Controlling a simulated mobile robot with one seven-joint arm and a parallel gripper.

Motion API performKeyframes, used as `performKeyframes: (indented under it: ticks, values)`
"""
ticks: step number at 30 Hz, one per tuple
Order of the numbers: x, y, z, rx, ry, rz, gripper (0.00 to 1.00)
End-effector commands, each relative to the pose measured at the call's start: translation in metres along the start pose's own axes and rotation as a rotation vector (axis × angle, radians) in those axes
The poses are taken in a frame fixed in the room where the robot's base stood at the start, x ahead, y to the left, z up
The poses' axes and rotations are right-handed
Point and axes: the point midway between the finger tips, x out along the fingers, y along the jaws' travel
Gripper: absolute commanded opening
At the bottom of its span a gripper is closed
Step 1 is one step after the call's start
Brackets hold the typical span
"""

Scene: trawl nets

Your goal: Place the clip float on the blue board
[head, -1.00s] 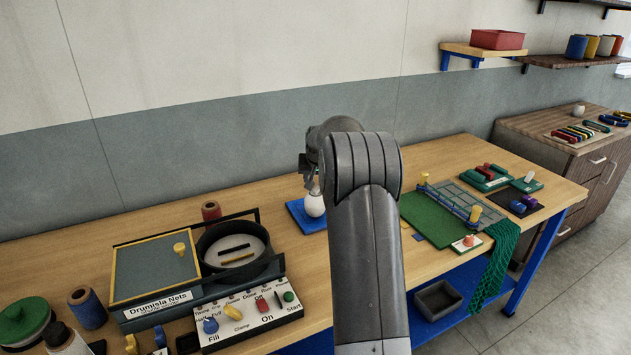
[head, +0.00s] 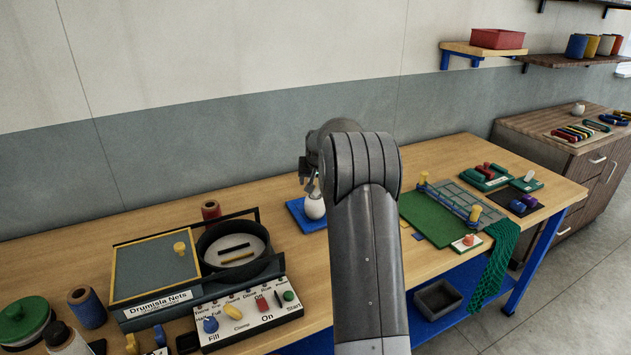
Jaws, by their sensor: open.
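The clip float is a white, rounded body (head: 315,207) with a darker top. It rests on the blue board (head: 299,219), which lies flat on the wooden bench. My gripper (head: 309,187) is just above the float, its jaws open, partly hidden by my own arm. I cannot tell whether a finger still touches the float's top. The right part of the blue board is hidden behind my arm.
A machine with a round drum (head: 234,251) and a control panel (head: 246,314) stands left of the board. A green mat (head: 436,222) with netting lies to the right. A red spool (head: 211,211) stands behind the drum.

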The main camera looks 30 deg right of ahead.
Motion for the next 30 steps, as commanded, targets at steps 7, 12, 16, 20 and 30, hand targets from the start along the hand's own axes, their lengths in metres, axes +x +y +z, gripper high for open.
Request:
performKeyframes:
  ticks: [7, 12, 16, 20, 30]
  values:
    - [-0.035, 0.0, -0.001, 0.0, 0.003, 0.0, 0.66]
    - [-0.071, 0.0, -0.001, -0.001, 0.003, 0.0, 0.66]
    - [-0.095, 0.0, -0.001, 0.0, 0.002, 0.0, 0.66]
    - [-0.111, 0.0, -0.001, 0.0, 0.001, 0.0, 0.66]
    - [-0.131, -0.005, 0.004, -0.009, 0.0, -0.004, 0.66]
